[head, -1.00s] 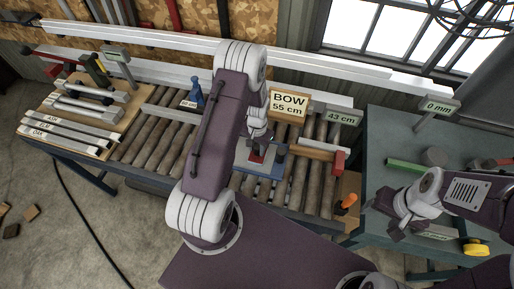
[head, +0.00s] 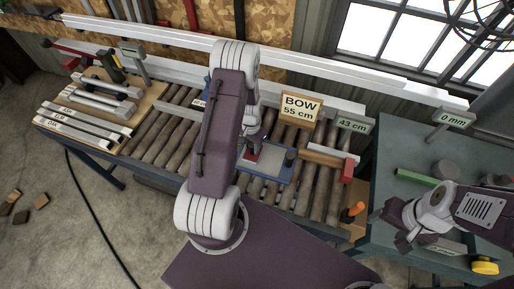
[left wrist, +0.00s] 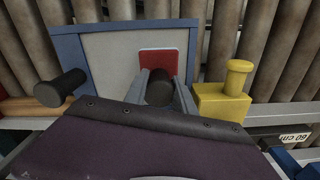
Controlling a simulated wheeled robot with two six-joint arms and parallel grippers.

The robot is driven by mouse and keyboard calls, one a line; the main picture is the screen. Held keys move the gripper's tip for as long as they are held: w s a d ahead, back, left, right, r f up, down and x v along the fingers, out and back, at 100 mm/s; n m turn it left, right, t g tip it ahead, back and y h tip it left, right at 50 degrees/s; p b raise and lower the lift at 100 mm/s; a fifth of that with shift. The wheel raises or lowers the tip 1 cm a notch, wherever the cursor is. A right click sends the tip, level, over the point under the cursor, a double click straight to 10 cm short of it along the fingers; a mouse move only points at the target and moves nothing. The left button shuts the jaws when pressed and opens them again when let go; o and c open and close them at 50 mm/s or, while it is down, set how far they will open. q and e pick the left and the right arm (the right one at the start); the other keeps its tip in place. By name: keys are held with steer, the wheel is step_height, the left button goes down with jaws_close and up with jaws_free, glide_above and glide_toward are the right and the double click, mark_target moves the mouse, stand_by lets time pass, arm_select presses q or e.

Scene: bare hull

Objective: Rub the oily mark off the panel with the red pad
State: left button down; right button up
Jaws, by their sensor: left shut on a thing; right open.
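My left gripper (head: 252,150) is shut on the dark round handle of the red pad. The red pad (head: 250,157) lies at the grey panel with a blue frame (head: 282,179); the arm hides part of both. In the left wrist view, the fingers (left wrist: 160,88) grip the handle, and the pad (left wrist: 160,58) shows over the grey panel (left wrist: 112,58), seemingly against it. I see no oily mark on the visible part of the panel; the pad and gripper cover some of it. My right gripper (head: 405,232) is open and empty at the right table.
The panel rests on a roller bench (head: 150,130). A dark knob (left wrist: 62,88) and a yellow block with a knob (left wrist: 222,102) flank the panel. A "BOW 55 cm" sign (head: 300,107) stands behind. A green bar (head: 417,178) and yellow disc (head: 485,267) lie right.

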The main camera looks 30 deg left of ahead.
arm_select(q)
steer(key=shift+s+a, duration=0.15)
steer(key=shift+a, duration=0.1)
steer(key=shift+d, duration=0.8)
steer(key=shift+w+d, duration=0.25)
steer(key=shift+d, duration=0.25)
steer(key=shift+w+d, duration=0.2)
steer(key=shift+d, duration=0.25)
steer(key=shift+w+d, duration=0.2)
steer(key=shift+d, duration=0.55)
steer(key=shift+w+d, duration=0.15)
steer(key=shift+d, duration=0.75)
step_height(320, 180, up, 9)
steer(key=p, duration=0.7)
